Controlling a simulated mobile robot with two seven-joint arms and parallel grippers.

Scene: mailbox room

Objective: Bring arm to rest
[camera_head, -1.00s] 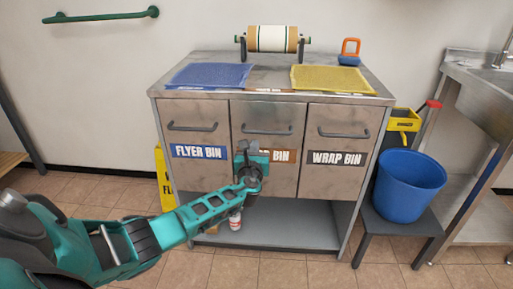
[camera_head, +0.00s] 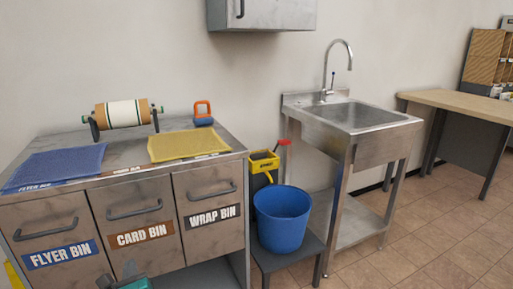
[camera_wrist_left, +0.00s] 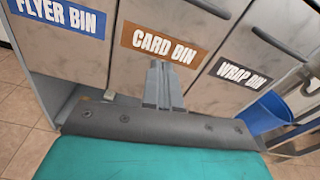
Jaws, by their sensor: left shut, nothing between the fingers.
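My left gripper shows at the bottom edge of the head view (camera_head: 122,282), mostly cut off, in front of the card bin drawer (camera_head: 141,238). In the left wrist view its fingers (camera_wrist_left: 163,84) are together with nothing between them. They point at the closed cabinet front, just below the orange-brown CARD BIN label (camera_wrist_left: 164,42). The teal and grey gripper body (camera_wrist_left: 150,155) fills the bottom of that view. My right gripper is in neither view.
The flyer bin (camera_head: 60,252) and wrap bin (camera_head: 212,215) drawers are closed. Floor at right is clear.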

